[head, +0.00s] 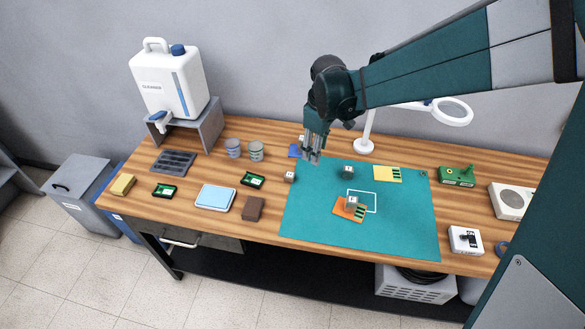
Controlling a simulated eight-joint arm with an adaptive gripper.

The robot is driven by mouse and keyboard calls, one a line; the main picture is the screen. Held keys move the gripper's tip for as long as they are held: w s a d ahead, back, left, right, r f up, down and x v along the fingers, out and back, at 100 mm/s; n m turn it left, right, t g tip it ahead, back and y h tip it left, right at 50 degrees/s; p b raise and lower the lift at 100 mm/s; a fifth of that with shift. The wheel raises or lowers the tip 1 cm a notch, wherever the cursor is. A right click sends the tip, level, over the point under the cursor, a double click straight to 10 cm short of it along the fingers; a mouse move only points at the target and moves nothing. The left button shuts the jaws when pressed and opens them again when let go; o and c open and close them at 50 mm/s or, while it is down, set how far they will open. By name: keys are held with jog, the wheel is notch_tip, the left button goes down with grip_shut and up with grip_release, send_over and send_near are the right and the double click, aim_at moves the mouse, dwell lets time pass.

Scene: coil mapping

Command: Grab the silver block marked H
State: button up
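Several small silver blocks are on the workbench, and their marks are too small to read, so I cannot tell which is H. One block (289,176) sits on the wood just left of the teal mat (310,225). Another block (348,171) stands on the mat's upper part. A third block (352,202) stands on an orange card (341,211) by a white outlined square. A small silver piece shows partly behind my gripper (312,158). My gripper points down above the mat's upper left edge, apart from the three blocks. Its finger opening is unclear.
A yellow card (388,174) lies on the mat. A magnifier lamp (364,146) stands behind it. A brown block (253,208), a blue-topped tray (215,198) and green modules (253,180) lie left. A cleaner jug (170,85) stands at back left. The mat's lower left is clear.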

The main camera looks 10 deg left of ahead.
aim_at(292, 175)
jog(key=a+f+n, duration=0.1)
jog(key=a+f, duration=0.2)
jog(key=w+a+f+n, duration=0.1)
jog(key=a+f, duration=0.2)
jog(key=w+a+f+n+g, duration=0.1)
jog(key=a+f, duration=0.2)
jog(key=f, duration=0.1)
jog(key=shift+w+a+h, duration=0.1)
jog(key=shift+w+h, duration=0.05)
jog(key=shift+h, duration=0.15)
jog(key=shift+f, duration=1.25)
jog(key=shift+w+d+f, duration=0.1)
jog(key=shift+d+f, duration=0.05)
jog(key=shift+f, duration=1.15)
jog(key=shift+w+d+f, duration=0.1)
jog(key=shift+f, duration=1.2)
jog(key=c, duration=1)
